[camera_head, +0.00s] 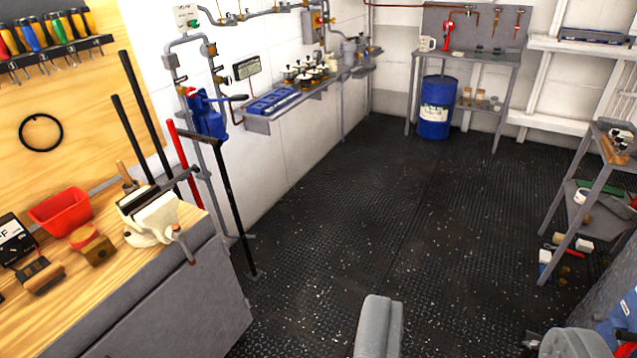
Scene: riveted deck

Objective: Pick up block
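A small wooden block (94,246) with a reddish top sits on the wooden workbench at left, in front of a red bin (62,210) and left of a pale vise (150,215). A dark and brown block-like piece (40,275) lies nearer the front. Small pale blocks (585,245) also lie low at the grey rack on the right. I cannot tell which block is meant. A grey finger-like part of my gripper (379,328) shows at the bottom edge, over the floor and well right of the bench. Its opening is not clear, and I see nothing held.
The workbench (190,305) fills the lower left. A black bar (235,210) leans beside it. The dark riveted floor (400,220) is open in the middle. A blue drum (436,108) stands at the back, and a grey rack (567,225) stands at right.

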